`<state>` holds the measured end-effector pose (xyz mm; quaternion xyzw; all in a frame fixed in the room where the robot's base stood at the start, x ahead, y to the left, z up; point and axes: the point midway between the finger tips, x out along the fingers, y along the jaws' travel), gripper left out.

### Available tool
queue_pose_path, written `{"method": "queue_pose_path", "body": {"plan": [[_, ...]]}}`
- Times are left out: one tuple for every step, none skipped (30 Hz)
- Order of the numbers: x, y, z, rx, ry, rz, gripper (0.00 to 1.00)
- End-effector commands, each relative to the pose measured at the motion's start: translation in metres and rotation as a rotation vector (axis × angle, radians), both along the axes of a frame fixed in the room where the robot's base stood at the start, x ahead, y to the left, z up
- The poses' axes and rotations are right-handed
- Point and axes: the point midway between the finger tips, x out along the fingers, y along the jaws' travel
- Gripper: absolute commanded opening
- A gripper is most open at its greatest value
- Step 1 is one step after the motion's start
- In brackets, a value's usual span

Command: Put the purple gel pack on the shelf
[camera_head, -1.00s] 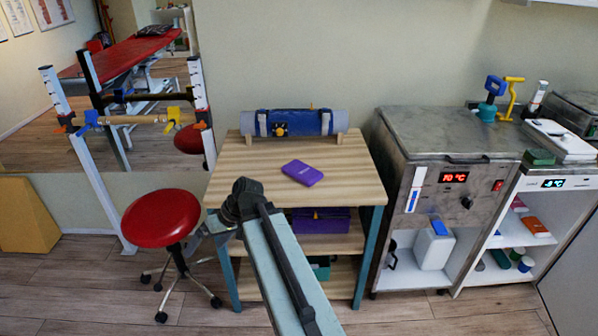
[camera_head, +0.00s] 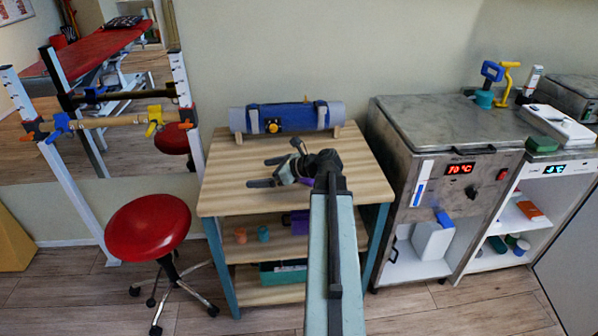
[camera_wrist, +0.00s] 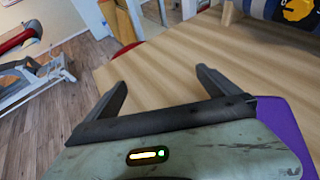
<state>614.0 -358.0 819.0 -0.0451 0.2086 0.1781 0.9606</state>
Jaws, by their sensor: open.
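The purple gel pack (camera_head: 308,182) lies on the wooden table top (camera_head: 228,190), mostly hidden behind my gripper in the head view. My gripper (camera_head: 262,172) is over the table, its two fingers pointing left, apart and empty. In the wrist view the purple pack (camera_wrist: 292,120) shows at the right edge, beside and below my gripper (camera_wrist: 160,77), not between the fingers. The table's middle shelf (camera_head: 285,246) holds a purple box (camera_head: 298,222), partly hidden by my arm, and two small cups or pots.
A blue roll (camera_head: 290,118) lies along the table's back. A red stool (camera_head: 148,224) stands left. Steel cabinets (camera_head: 445,130) stand close on the right. The lower shelf holds a green box (camera_head: 284,272). The table's left part is clear.

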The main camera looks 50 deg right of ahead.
Motion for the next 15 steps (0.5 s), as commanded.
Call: {"method": "queue_pose_path", "body": {"plan": [[-0.021, -0.034, 0.0, 0.008, -0.007, -0.061, 1.0], [-0.033, -0.05, 0.0, 0.011, -0.011, -0.093, 1.0], [-0.048, -0.07, 0.001, 0.013, -0.016, -0.13, 1.0], [-0.059, -0.084, 0.001, 0.015, -0.019, -0.157, 1.0], [-0.07, -0.096, 0.001, 0.017, -0.023, -0.182, 1.0], [-0.083, -0.11, 0.002, 0.018, -0.027, -0.212, 1.0], [-0.091, -0.119, 0.002, 0.019, -0.029, -0.23, 1.0], [-0.098, -0.127, 0.002, 0.02, -0.031, -0.246, 1.0], [-0.106, -0.134, 0.003, 0.021, -0.033, -0.262, 1.0], [-0.11, -0.138, 0.003, 0.021, -0.034, -0.271, 1.0], [-0.113, -0.141, 0.003, 0.022, -0.034, -0.277, 1.0], [-0.115, -0.143, 0.003, 0.021, -0.035, -0.282, 1.0], [-0.116, -0.144, 0.003, 0.021, -0.035, -0.283, 1.0], [-0.117, -0.144, 0.003, 0.021, -0.035, -0.284, 1.0], [-0.116, -0.144, 0.003, 0.021, -0.035, -0.283, 1.0]]}}
